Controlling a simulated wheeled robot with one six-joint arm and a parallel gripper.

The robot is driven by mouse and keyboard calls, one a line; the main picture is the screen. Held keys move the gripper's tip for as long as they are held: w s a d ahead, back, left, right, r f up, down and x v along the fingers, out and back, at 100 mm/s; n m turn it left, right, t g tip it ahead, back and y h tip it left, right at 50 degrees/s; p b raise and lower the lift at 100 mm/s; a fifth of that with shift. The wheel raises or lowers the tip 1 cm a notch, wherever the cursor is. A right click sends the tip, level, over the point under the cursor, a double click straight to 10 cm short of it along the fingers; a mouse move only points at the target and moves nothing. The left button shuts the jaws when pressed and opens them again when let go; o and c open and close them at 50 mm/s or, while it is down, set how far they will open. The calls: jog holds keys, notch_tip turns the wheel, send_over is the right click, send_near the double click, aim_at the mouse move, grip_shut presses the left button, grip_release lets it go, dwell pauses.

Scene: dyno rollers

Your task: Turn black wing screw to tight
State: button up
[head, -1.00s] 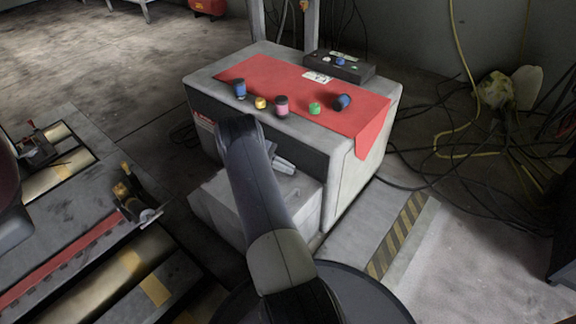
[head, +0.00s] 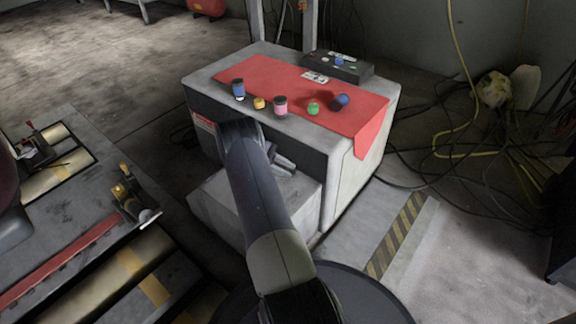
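I cannot pick out the black wing screw for certain. Two small dark fittings stand on the roller frame at the left: one with a red part (head: 36,148) by the far roller, and one with a brass-coloured part (head: 130,196) by the near roller. My gripper (head: 284,165) is over the low grey block in front of the cabinet, well to the right of both fittings. My dark arm hides much of it. Only its grey finger parts show, so its opening is unclear. I see nothing held in it.
The grey cabinet (head: 346,190) carries a red cloth (head: 350,120) with several small coloured jars, and a black button box (head: 338,68). Near rollers (head: 110,275) lie at lower left. Cables (head: 455,155) cover the floor at right. A striped floor plate (head: 398,235) is clear.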

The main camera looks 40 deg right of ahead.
jog(key=shift+p+v, duration=1.2)
jog(key=shift+v, duration=2.45)
jog(key=shift+s+a+r, duration=0.15)
jog(key=shift+s+r, duration=0.05)
